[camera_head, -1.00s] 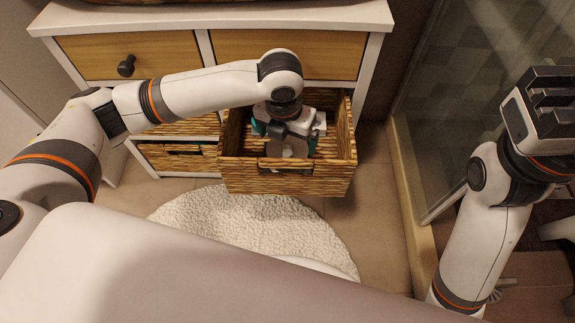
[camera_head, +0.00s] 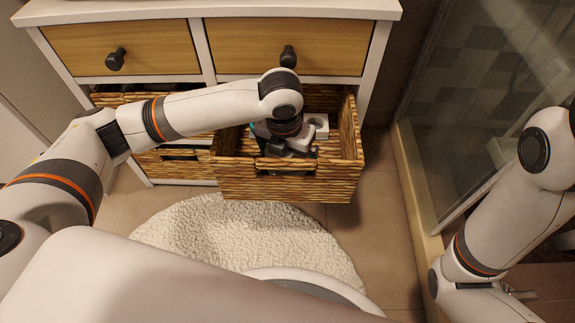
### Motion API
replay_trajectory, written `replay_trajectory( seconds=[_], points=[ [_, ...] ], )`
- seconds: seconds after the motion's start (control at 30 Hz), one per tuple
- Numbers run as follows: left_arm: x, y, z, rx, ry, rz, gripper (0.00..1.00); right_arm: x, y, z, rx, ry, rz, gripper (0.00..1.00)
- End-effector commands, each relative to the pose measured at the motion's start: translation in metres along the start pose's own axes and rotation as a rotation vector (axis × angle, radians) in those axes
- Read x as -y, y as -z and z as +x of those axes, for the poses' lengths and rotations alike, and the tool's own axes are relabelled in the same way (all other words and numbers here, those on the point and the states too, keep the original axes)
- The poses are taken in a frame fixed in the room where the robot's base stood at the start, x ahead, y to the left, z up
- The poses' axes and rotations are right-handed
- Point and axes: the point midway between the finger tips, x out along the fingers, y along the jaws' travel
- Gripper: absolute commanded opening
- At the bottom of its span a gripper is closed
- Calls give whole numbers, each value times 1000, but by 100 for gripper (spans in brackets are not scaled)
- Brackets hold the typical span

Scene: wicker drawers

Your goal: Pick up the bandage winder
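The wicker drawer (camera_head: 289,187) is pulled out of the cabinet. Inside it, a white part with a round hole (camera_head: 316,124) and a bit of teal (camera_head: 254,129) show beside my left gripper (camera_head: 288,149). They may belong to the bandage winder, but the arm and gripper cover much of it. My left gripper points down into the drawer, close to or touching these parts. Its fingers are dark and partly hidden, so I cannot tell whether they are open or shut on something. My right arm is at the right edge, its gripper out of view.
The white cabinet has wooden drawers with dark knobs (camera_head: 288,56) above the wicker ones. Another wicker drawer (camera_head: 178,163) is at the left. A round cream rug (camera_head: 230,232) lies on the tiled floor. A glass shower panel (camera_head: 470,120) stands at the right.

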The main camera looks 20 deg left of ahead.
Motion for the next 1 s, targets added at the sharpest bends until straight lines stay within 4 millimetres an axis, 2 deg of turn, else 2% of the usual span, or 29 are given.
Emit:
replay_trajectory(
  seconds=[0.03, 0.07, 0.5, 0.53, 0.83, 1.0],
  points=[
    [0, 0, 0, 0, 0, 0, 98, 0, 0, 0, 0, 0, 0, 36],
    [0, 0, 0, 0, 0, 0, 93, 0, 0, 0, 0, 0, 0, 36],
    [0, 0, 0, 0, 0, 1, 21, 0, 0, 0, 0, 0, 0, 36],
    [0, 1, -2, -4, -2, 1, 19, 0, 0, 0, 0, 0, 0, 36],
    [0, 1, -4, -4, -2, 0, 19, 0, 1, 2, 1, 0, 1, 36],
    [0, 3, -14, -5, -2, 1, 19, 2, 2, 6, 2, 4, 2, 36]
  ],
)
